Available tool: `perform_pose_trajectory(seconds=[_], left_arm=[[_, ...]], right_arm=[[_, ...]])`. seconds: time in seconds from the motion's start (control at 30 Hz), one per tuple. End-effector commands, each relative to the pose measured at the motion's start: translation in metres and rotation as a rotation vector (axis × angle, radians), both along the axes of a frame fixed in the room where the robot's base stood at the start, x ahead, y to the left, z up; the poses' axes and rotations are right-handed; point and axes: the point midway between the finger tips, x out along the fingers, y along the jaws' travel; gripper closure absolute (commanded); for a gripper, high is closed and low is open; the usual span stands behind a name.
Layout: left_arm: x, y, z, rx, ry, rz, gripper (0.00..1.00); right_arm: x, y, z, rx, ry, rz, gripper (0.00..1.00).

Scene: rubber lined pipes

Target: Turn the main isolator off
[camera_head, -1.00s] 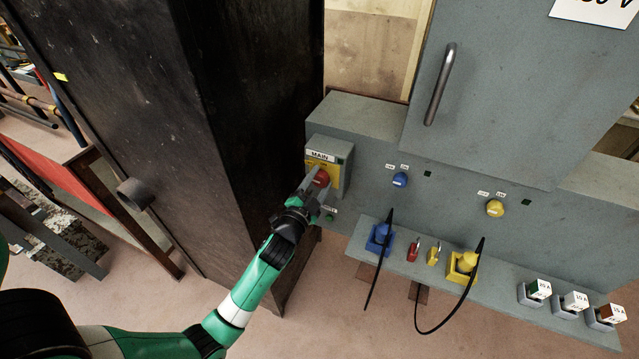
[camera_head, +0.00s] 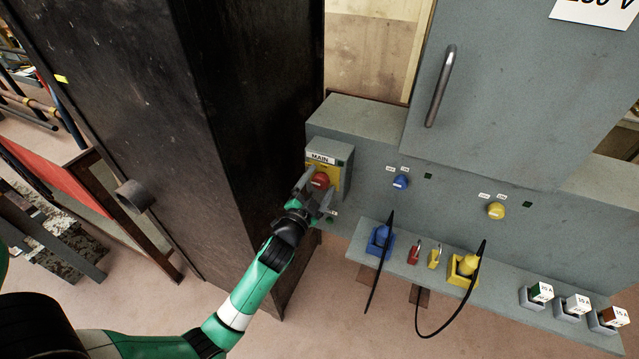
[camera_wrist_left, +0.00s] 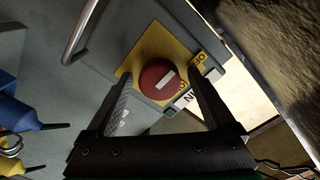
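The main isolator is a red round knob (camera_head: 320,180) with a pale bar mark, on a yellow plate on a grey box labelled MAIN (camera_head: 343,168). In the left wrist view the red knob (camera_wrist_left: 160,79) sits between and just beyond the fingertips. My left gripper (camera_head: 316,190) is open in front of the knob, its fingers apart on either side. In the wrist view both fingers are clear of the knob's edge, with nothing held. Part of the plate is hidden by a finger. My right gripper is not in view.
A grey cabinet carries a blue knob (camera_head: 400,181) and a yellow knob (camera_head: 495,210). A shelf below holds a blue plug (camera_head: 381,237), a yellow plug (camera_head: 467,264) with black cables, and red and yellow padlocks. A tall dark cabinet (camera_head: 230,130) stands close on the left.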

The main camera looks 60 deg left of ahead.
Motion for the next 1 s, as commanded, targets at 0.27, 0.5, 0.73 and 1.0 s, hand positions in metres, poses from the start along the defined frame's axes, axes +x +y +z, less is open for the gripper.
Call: perform_pose_trajectory(seconds=[0.27, 0.5, 0.73, 1.0], left_arm=[[-0.006, -0.005, -0.001, 0.000, 0.003, -0.001, 0.12], [-0.043, -0.038, 0.000, -0.001, 0.004, -0.002, 0.12], [-0.079, -0.068, -0.002, 0.000, 0.003, -0.002, 0.12], [-0.089, -0.076, 0.000, 0.001, 0.001, 0.000, 0.12]], right_arm=[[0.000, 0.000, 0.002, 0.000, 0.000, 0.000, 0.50], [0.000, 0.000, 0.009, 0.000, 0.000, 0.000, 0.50], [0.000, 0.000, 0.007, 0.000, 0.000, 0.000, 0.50], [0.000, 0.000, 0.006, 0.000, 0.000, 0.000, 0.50]])
